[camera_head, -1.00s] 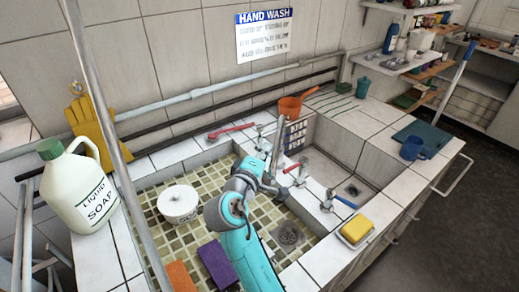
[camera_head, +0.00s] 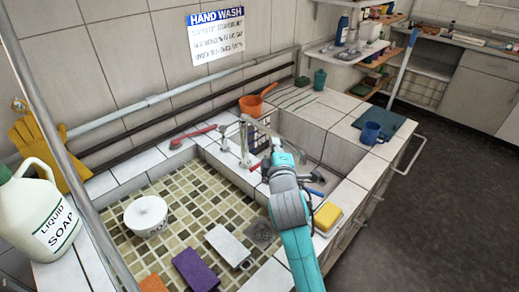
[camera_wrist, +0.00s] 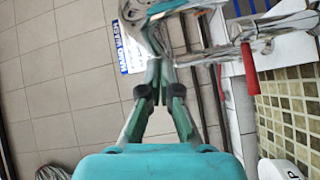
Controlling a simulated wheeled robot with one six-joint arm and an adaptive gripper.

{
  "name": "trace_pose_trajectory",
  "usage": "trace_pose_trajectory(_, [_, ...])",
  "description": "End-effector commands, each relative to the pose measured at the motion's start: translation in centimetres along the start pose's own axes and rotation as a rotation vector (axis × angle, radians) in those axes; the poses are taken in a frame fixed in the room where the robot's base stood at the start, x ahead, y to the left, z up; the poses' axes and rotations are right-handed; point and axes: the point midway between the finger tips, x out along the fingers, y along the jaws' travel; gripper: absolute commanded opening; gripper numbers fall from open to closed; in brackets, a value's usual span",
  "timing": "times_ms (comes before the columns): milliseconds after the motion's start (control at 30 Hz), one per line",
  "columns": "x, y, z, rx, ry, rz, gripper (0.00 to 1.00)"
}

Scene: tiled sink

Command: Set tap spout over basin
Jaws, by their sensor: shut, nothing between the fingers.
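The chrome tap stands on the tiled ledge between the two basins; its post (camera_head: 244,145) is upright in the head view. Its spout (camera_head: 262,128) runs from the top of the post to the right, toward my gripper. My gripper (camera_wrist: 158,72) is shut and empty, with its fingertips close to chrome parts of the tap (camera_wrist: 152,28) in the wrist view; I cannot tell whether they touch. The mosaic basin (camera_head: 180,208) is at left, and a smaller, deeper basin (camera_head: 304,134) is at right.
A yellow sponge (camera_head: 328,217) lies on the front ledge. An orange pan (camera_head: 252,105) and red-handled brush (camera_head: 193,136) are behind. The soap jug (camera_head: 40,215) stands left.

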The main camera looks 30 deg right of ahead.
Motion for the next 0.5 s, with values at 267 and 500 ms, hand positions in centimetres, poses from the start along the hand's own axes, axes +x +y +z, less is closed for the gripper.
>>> trace_pose_trajectory(267, [2.3,0.8,3.5,0.0,-0.003,0.001,0.0])
trace_pose_trajectory(500, [3.7,1.1,5.0,0.001,0.016,-0.004,0.0])
